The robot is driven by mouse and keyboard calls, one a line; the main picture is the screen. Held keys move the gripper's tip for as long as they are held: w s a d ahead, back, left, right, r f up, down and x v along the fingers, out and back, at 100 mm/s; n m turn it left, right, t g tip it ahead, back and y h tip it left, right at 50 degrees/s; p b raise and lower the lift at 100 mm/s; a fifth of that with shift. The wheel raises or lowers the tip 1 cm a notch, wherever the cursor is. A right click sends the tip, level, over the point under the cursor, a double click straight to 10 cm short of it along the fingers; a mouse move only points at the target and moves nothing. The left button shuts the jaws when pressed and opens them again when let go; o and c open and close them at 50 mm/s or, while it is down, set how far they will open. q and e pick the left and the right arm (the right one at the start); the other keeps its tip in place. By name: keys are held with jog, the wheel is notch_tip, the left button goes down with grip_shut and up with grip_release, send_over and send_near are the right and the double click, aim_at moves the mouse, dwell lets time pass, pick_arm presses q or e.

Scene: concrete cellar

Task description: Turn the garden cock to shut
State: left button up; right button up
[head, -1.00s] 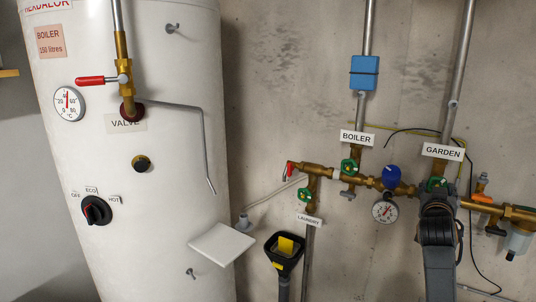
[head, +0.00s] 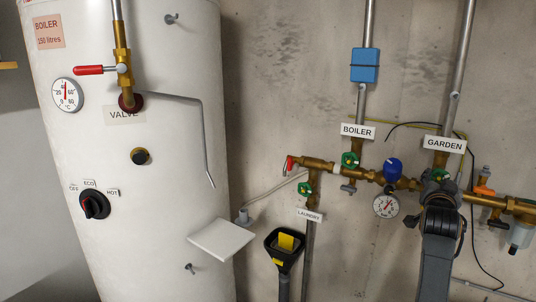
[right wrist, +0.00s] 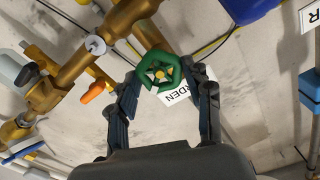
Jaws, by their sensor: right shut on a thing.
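The garden cock has a green handwheel (right wrist: 158,72) with a yellow centre, on a brass pipe. In the right wrist view it lies between the fingertips of my right gripper (right wrist: 160,84), which is shut on it. In the head view my right arm comes up from below and my right gripper (head: 440,188) covers most of the wheel; only a bit of green (head: 439,174) shows above it. The GARDEN label (head: 444,144) is just above; part of it also shows in the right wrist view (right wrist: 186,94). My left gripper is not in view.
Similar green wheels sit at BOILER (head: 349,160) and LAUNDRY (head: 305,189). A pressure gauge (head: 386,205) and a blue cap (head: 393,169) are just left of my gripper. An orange-handled valve (head: 484,191) is to the right. A white boiler tank (head: 170,120) fills the left.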

jog(key=shift+a+f+m, duration=0.1)
jog(key=shift+m, duration=2)
jog(key=shift+r+m, duration=0.2)
jog(key=shift+m, duration=1)
jog(key=o, duration=1.2)
jog(key=shift+f, duration=0.15)
